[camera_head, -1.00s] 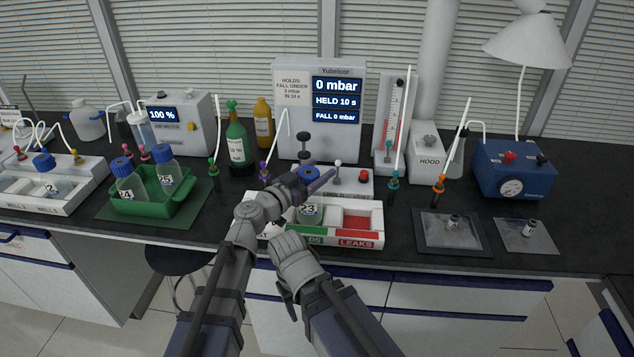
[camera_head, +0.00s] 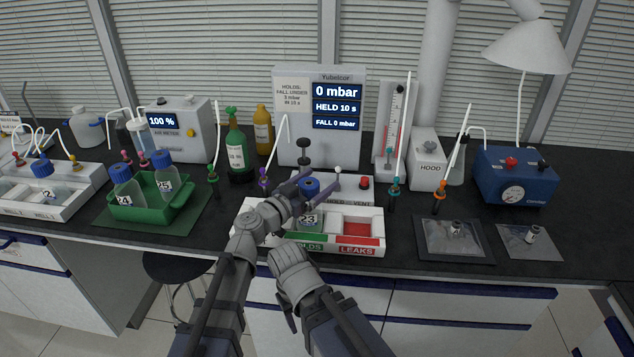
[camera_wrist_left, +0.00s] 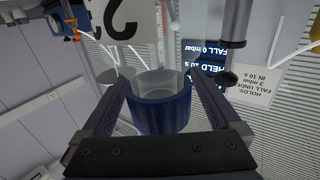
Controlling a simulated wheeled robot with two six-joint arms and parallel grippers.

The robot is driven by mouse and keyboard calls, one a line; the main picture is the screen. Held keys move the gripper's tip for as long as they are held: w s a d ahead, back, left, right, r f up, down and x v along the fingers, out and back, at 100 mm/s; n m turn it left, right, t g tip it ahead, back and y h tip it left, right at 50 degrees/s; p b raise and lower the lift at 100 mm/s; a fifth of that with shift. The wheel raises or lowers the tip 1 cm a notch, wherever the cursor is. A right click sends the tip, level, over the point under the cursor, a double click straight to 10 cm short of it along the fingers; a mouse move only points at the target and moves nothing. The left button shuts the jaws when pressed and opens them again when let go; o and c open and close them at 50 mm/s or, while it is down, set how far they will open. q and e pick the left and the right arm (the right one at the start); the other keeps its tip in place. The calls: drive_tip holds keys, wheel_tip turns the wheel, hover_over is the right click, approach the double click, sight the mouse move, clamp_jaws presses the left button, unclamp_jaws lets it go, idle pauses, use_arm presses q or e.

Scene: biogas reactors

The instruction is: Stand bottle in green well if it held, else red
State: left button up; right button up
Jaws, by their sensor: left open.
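Bottle 23 (camera_head: 311,222), clear with a blue cap, stands upright in the green well (camera_head: 311,246) of the white tray (camera_head: 262,240). The red well (camera_head: 357,228), labelled LEAKS, is empty beside it on the right. My left gripper (camera_head: 309,190) is open, its fingers on either side of the blue cap. In the left wrist view the blue cap (camera_wrist_left: 160,108) sits between the spread fingers, with a gap. The tester display (camera_head: 337,105) reads 0 mbar, HELD 10 s, FALL 0 mbar. My right gripper is not in view.
A green rack (camera_head: 150,214) holding bottles 24 and 25 stands at left. The vent block with a red button (camera_head: 364,183) is just behind the tray. Hanging tube ends (camera_head: 394,192) and dark mats (camera_head: 455,240) are at right. A green bottle (camera_head: 236,150) stands behind.

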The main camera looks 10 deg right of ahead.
use_arm(q)
drive_tip(key=shift+r, duration=0.2)
drive_tip(key=v, duration=1.2)
drive_tip(key=shift+s+f, duration=0.1)
drive_tip(key=shift+s, duration=0.05)
